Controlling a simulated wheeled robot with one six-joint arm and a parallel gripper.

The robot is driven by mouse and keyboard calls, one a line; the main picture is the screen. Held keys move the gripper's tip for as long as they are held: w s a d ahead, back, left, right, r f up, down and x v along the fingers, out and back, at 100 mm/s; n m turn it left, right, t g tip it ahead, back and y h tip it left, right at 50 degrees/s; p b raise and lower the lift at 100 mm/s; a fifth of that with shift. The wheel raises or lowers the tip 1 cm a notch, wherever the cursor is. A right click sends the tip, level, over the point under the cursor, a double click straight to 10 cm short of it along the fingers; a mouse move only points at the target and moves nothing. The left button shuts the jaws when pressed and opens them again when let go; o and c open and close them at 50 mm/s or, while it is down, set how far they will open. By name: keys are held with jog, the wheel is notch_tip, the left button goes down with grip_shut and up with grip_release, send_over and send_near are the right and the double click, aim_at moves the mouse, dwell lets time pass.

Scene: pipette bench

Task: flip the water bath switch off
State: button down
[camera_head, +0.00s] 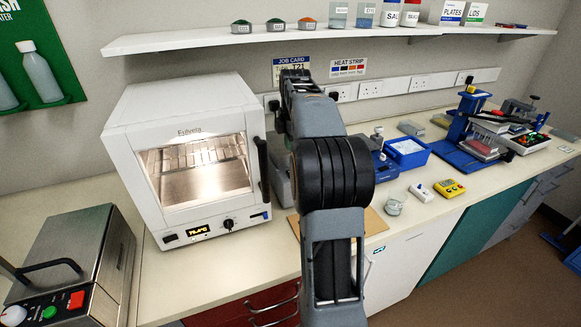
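A stainless steel box with a black lid handle, which looks like the water bath (105,262), stands at the lower left and is cut off by the picture's edge. Its dark front panel carries a red switch (77,300), a green round button (49,312) and a white knob (14,316). I cannot tell the switch's position. My arm rises through the middle of the picture, well to the right of the bath. I cannot make out my gripper's fingers; my arm's far end shows only dark parts near the wall.
A white oven (190,105) with a lit window stands between the bath and my arm. A blue tray (408,152), a yellow device (449,188) and a blue-framed apparatus (463,125) stand to the right. A shelf (270,37) runs above. Bare bench (160,285) lies before the oven.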

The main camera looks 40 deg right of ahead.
jog(key=f, duration=0.6)
jog(key=w+f, duration=0.1)
jog(key=f, duration=0.2)
jog(key=shift+d+f, duration=0.2)
jog(key=shift+f, duration=0.05)
jog(key=shift+w+a+p, duration=0.1)
jog(key=shift+p, duration=0.3)
